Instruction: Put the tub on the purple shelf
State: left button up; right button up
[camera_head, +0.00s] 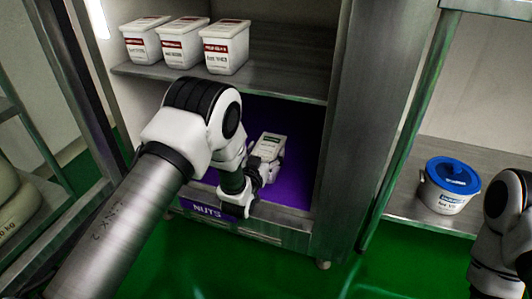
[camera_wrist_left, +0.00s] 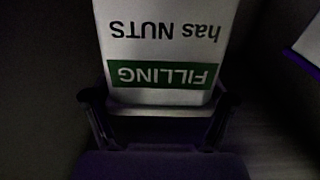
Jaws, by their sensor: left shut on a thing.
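The white tub (camera_head: 268,147) with a green label is inside the cabinet, over the purple shelf (camera_head: 297,185) marked NUTS. In the left wrist view the tub (camera_wrist_left: 165,40) reads "FILLING" and "has NUTS", upside down. My left gripper (camera_head: 262,172) is shut on the tub; its fingers (camera_wrist_left: 160,103) show on both sides of it. Whether the tub's base touches the shelf is hidden. My right arm shows at the right edge; its gripper is out of view.
Several white tubs with red labels, such as this one (camera_head: 226,47), stand on the grey shelf (camera_head: 270,85) above. A white bucket with a blue lid (camera_head: 452,176) stands on a rack to the right. The purple shelf has bare room around the held tub.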

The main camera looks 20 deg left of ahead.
pick_arm(q)
jog(key=o, duration=1.7)
jog(key=shift+s+r, duration=0.15)
jog(key=shift+s, duration=0.05)
jog(key=s+p, duration=0.6)
jog(key=s, duration=0.5)
jog(key=s+a+f+g, duration=0.4)
jog(key=s+f+g, duration=0.6)
jog(key=s+f, duration=0.55)
jog(key=s+g, duration=0.2)
jog(key=s, duration=0.4)
jog(key=s+f+g, duration=0.1)
jog(key=s+g, duration=0.2)
jog(key=s, duration=0.3)
jog(key=s+f+g, duration=0.1)
jog(key=s+g, duration=0.2)
jog(key=s, duration=0.4)
jog(key=shift+a+f+n, duration=0.2)
jog(key=shift+n, duration=0.2)
